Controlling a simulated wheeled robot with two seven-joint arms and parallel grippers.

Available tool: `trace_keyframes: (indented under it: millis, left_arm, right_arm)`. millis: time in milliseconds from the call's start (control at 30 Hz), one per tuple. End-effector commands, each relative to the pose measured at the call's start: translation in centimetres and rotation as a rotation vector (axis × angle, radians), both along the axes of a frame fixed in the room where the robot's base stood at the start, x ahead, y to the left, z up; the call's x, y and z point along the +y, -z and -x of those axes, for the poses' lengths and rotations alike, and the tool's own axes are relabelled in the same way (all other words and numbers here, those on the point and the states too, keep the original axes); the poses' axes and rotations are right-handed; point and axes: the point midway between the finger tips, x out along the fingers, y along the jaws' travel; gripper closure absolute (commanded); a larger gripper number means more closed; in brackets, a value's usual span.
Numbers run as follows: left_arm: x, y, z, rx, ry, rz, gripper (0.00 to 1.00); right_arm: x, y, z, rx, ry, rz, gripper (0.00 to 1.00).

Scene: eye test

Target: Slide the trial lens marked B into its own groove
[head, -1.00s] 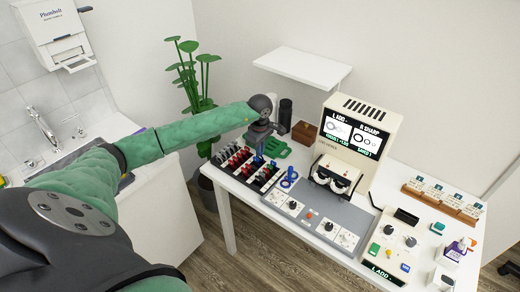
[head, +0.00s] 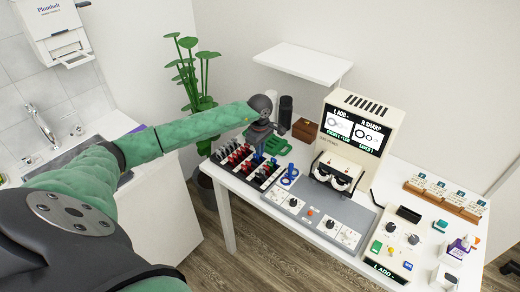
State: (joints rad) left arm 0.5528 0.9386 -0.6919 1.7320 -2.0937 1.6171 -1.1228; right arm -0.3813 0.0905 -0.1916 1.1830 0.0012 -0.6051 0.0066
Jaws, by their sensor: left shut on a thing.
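A black lens rack (head: 233,178) with rows of grey, red and blue-handled trial lenses stands at the left end of the white table. My left gripper (head: 258,148) is over the rack's back right part, pointing down. It is shut on a small blue-handled piece (head: 257,157), seemingly a trial lens, low at the rack. The fingers and the hand partly hide it, and I cannot read its mark or tell how deep it sits in a groove. My right gripper is not in view.
A blue ring-shaped item (head: 289,175) stands right of the rack, with a green item (head: 278,145) behind. A grey control panel (head: 322,215), a cream tester with a screen (head: 352,132) and a button console (head: 395,243) fill the table rightward. A white shelf (head: 303,63) hangs above.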

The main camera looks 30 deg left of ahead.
Motion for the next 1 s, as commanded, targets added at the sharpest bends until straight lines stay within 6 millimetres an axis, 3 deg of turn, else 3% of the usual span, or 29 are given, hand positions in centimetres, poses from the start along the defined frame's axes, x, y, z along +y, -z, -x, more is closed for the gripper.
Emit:
trace_keyframes:
  millis: [33,133,167,533,1000]
  left_arm:
    - [0.0,0.0,0.0,0.000,0.000,0.000,0.89]
    - [0.0,0.0,0.0,0.000,0.000,0.000,0.70]
    - [0.0,0.0,0.0,0.000,0.000,0.000,0.68]
    - [0.0,-0.6,-0.1,-0.002,0.000,0.000,0.68]
    - [0.0,-6.8,-0.1,-0.001,0.001,0.000,0.68]
  right_arm:
    - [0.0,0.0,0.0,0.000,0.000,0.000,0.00]
    - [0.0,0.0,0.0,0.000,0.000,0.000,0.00]
    - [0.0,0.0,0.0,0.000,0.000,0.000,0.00]
    - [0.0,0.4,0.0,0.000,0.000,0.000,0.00]
    - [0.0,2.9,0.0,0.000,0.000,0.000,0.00]
